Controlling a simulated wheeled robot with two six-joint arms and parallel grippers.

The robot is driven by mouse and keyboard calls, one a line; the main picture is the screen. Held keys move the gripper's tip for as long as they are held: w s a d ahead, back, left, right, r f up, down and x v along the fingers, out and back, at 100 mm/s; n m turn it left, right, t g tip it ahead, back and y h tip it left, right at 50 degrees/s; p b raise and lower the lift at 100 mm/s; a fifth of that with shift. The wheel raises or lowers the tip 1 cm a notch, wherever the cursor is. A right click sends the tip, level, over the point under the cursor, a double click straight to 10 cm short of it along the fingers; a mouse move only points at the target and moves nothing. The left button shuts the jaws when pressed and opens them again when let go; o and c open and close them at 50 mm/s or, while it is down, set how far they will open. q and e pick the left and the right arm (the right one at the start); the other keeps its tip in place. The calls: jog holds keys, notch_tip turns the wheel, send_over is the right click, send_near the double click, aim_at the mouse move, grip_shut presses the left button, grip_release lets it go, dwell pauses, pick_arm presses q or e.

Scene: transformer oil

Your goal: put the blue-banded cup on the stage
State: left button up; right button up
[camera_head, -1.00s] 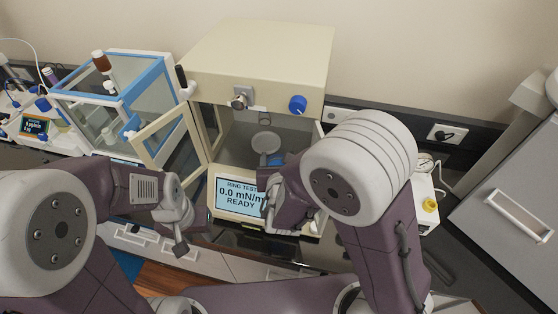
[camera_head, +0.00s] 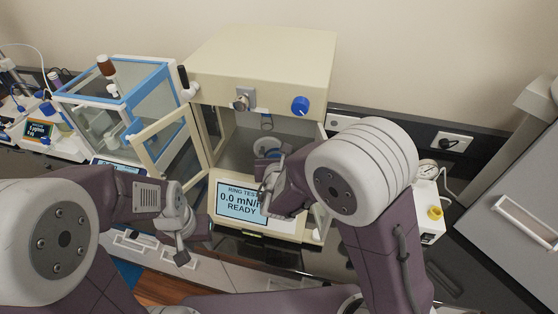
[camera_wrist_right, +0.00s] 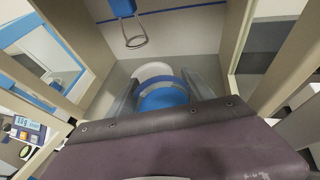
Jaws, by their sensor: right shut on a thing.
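The blue-banded cup (camera_wrist_right: 165,97) is between the fingers of my right gripper (camera_wrist_right: 163,97), which is shut on it. In the head view the cup (camera_head: 266,148) is inside the cream tester, at the end of my right gripper (camera_head: 268,178). The pale round stage (camera_wrist_right: 153,70) shows just beyond the cup in the right wrist view. I cannot tell whether the cup touches the stage, and in the head view the cup and gripper mostly hide it. My left gripper (camera_head: 184,238) is outside the tester at lower left, apart from the cup; its jaw opening is unclear.
A wire ring (camera_wrist_right: 136,41) hangs from a blue holder above the stage. The tester (camera_head: 262,60) has its framed door (camera_head: 161,135) swung open to the left. A screen (camera_head: 240,202) reads READY. A blue-framed glass case (camera_head: 115,90) stands at left.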

aim_at(268, 143)
jog(key=w, duration=0.3)
jog(key=w+a+f+b, duration=0.1)
jog(key=w, duration=0.2)
jog(key=w+b, duration=0.1)
jog(key=w, duration=0.2)
jog(key=shift+w+a+f, duration=0.15)
jog(key=shift+a+f, duration=0.2)
jog(key=shift+f, duration=0.05)
jog(key=shift+w+a+f, duration=0.15)
jog(key=shift+w+a, duration=0.05)
jog(key=shift+w, duration=0.75)
jog(key=shift+f+b, duration=0.45)
jog(key=shift+b, duration=0.3)
jog(key=o, duration=1.9)
jog(key=shift+s+r, duration=0.1)
jog(key=shift+s, duration=0.15)
jog(key=b+v, duration=0.2)
jog(key=v, duration=0.6)
jog(key=shift+a, duration=0.1)
jog(key=shift+s+r, duration=0.15)
jog(key=shift+s, duration=0.1)
